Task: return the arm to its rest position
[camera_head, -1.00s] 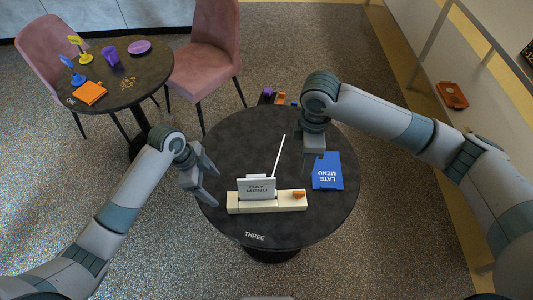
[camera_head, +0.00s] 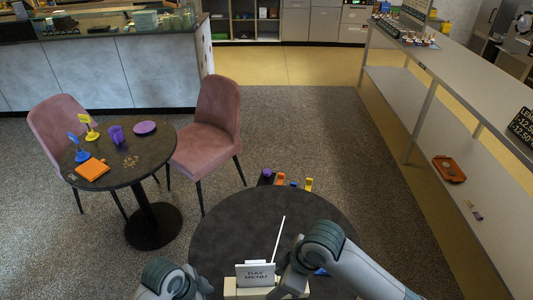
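My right arm reaches over the round dark table (camera_head: 235,215) from the lower right. Its gripper (camera_head: 287,278) is low beside the white DAY MENU card (camera_head: 255,275), partly hidden by my arm; I cannot tell whether it touches the card's cream holder (camera_head: 238,291). My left arm shows at the bottom edge, left of the card, with its gripper (camera_head: 203,286) mostly cut off. The finger openings of both are unclear. A small part of the blue LATE MENU card (camera_head: 321,272) shows behind my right arm.
A thin white stick (camera_head: 279,238) stands up from the table. Several small coloured items (camera_head: 281,179) are at its far edge. A second round table (camera_head: 150,150) with pink chairs (camera_head: 210,125) stands at the left. A long counter (camera_head: 450,75) runs along the right.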

